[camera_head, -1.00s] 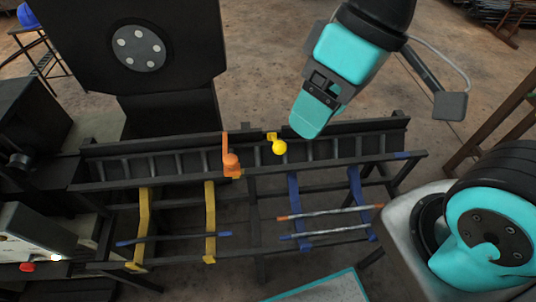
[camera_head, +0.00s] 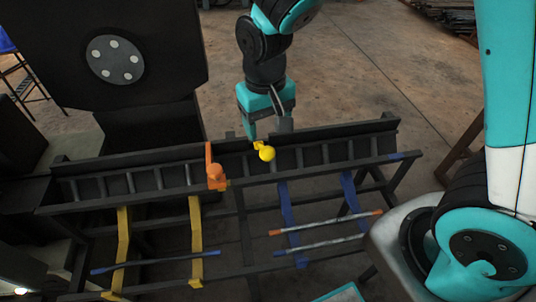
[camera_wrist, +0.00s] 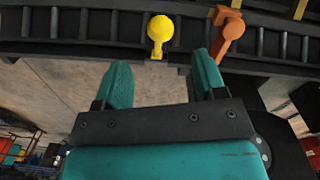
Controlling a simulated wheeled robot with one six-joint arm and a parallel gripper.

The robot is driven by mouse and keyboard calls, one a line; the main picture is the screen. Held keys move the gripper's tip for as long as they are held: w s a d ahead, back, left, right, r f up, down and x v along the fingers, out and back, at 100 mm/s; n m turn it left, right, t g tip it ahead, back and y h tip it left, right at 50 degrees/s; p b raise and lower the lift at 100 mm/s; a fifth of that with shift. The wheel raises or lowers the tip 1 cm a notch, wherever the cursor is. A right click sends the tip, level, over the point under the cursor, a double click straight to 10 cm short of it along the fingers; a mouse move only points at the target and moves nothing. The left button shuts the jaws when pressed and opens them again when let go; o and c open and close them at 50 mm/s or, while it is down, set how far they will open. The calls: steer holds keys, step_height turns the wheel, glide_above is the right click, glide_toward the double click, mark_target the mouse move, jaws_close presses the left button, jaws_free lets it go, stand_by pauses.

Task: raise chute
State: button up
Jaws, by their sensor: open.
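A long dark trough with crossbars (camera_head: 130,183), which looks like the chute, runs across the head view on a dark frame. A yellow ball-ended lever (camera_head: 267,154) stands at its middle. It also shows in the wrist view (camera_wrist: 160,28), ahead of the gap between my fingertips. An orange lever (camera_head: 215,175) stands to its left; in the wrist view it is at the upper right (camera_wrist: 228,37). My gripper (camera_head: 268,128) is open and empty, just behind the yellow lever. Its fingers (camera_wrist: 163,72) appear apart from the knob; exact clearance is unclear.
Yellow brackets (camera_head: 196,238) and blue brackets (camera_head: 287,215) hang under the trough, with rods (camera_head: 335,222) across them. A large black machine with a round plate (camera_head: 115,57) stands at the back left. Open concrete floor (camera_head: 370,70) lies behind the trough.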

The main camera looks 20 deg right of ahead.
mark_target(268, 148)
step_height(268, 148, down, 10)
steer(key=shift+d+r, duration=0.1)
jaws_close()
steer(key=shift+r, duration=0.15)
